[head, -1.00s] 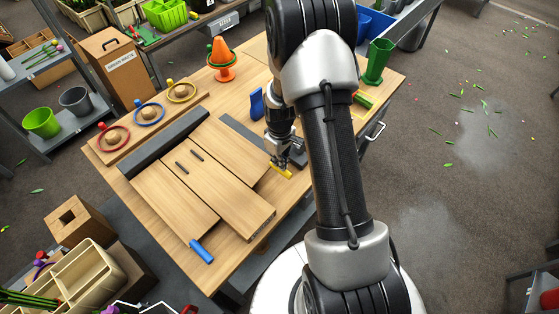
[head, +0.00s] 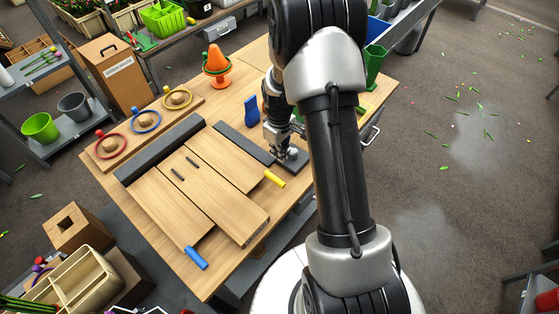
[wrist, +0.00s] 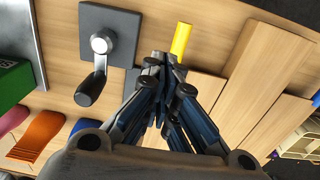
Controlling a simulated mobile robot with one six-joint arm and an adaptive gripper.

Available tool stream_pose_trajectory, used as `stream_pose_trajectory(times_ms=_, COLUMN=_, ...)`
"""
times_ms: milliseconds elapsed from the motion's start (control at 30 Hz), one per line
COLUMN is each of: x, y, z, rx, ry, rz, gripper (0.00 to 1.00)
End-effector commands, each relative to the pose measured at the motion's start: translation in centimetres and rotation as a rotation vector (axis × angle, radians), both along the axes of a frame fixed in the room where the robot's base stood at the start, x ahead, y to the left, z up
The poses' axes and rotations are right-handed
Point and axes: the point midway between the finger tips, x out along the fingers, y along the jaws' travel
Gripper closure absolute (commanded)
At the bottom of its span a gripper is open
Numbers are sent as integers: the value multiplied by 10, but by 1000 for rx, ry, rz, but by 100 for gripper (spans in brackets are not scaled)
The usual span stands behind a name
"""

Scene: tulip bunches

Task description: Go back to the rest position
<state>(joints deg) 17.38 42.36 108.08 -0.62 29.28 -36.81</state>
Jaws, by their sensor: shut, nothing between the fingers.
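My gripper (head: 287,152) is shut and empty, over the right part of the wooden table (head: 243,90). In the wrist view its fingertips (wrist: 164,60) meet in the middle, with bare tabletop and dark plates beyond. A yellow handle (head: 274,179) on the end of a wooden board lies just below and left of the gripper in the head view. It also shows in the wrist view (wrist: 181,40), apart from the fingertips. My arm hides part of the table's right side.
A dark plate with a silver knob and black crank (wrist: 89,90) is close to the gripper. Wooden boards (head: 215,195), a blue handle (head: 196,258), a blue upright piece (head: 251,110), an orange cone (head: 216,60) and a green vase (head: 375,65) are on the table.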

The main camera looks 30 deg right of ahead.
Motion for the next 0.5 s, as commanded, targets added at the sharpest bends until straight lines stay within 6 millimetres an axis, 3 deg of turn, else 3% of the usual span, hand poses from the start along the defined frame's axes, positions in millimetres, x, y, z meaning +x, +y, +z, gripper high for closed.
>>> stream_pose_trajectory(times_ms=33, x=2, y=-2, z=14, rx=-1, ry=-4, rz=0, gripper=100)
stream_pose_trajectory(times_ms=200, x=3, y=-8, z=42, rx=-1, ry=-1, rz=-1, gripper=100)
stream_pose_trajectory(times_ms=500, x=4, y=-11, z=57, rx=0, ry=0, rz=0, gripper=100)
